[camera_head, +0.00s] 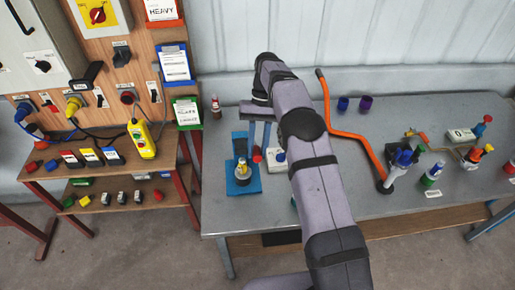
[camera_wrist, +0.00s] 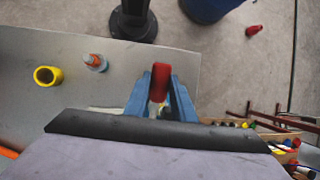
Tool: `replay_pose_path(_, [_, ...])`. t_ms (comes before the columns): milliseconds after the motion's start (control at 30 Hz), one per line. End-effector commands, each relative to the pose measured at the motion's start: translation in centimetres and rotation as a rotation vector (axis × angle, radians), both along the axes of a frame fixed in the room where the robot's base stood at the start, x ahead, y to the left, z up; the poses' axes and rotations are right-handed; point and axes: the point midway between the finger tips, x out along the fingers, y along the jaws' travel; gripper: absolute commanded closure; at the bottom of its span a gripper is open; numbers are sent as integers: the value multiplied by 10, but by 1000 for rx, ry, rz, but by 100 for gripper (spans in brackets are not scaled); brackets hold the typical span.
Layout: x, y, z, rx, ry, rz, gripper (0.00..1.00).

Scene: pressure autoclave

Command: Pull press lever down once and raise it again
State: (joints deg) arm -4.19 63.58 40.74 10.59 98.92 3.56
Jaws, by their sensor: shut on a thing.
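The press (camera_head: 244,186) is a blue stand on the left part of the grey table in the head view. A small yellow-and-grey piece (camera_head: 241,168) sits on its base. The red knob of the press lever (camera_head: 257,156) is beside the press, below my gripper (camera_head: 260,146). In the wrist view the red knob (camera_wrist: 160,80) lies between the two blue fingers of my gripper (camera_wrist: 161,88), which is shut on it. The rest of the lever is mostly hidden by the fingers and arm.
An orange bent bar (camera_head: 345,134) stands to the right of my arm. Two dark cups (camera_head: 365,103) are at the back, and several bottles and valves stand at the right. A wooden panel (camera_head: 130,52) with switches is at the left.

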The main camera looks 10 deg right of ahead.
Motion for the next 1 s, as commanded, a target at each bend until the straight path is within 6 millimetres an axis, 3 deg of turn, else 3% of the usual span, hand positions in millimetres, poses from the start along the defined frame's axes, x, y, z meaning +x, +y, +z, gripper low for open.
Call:
replay_pose_path(33, [2,0,1,1,-8,1,75])
replay_pose_path(100, [2,0,1,1,-8,1,58])
replay_pose_path(1000, [-6,1,-12,1,-81,-1,58])
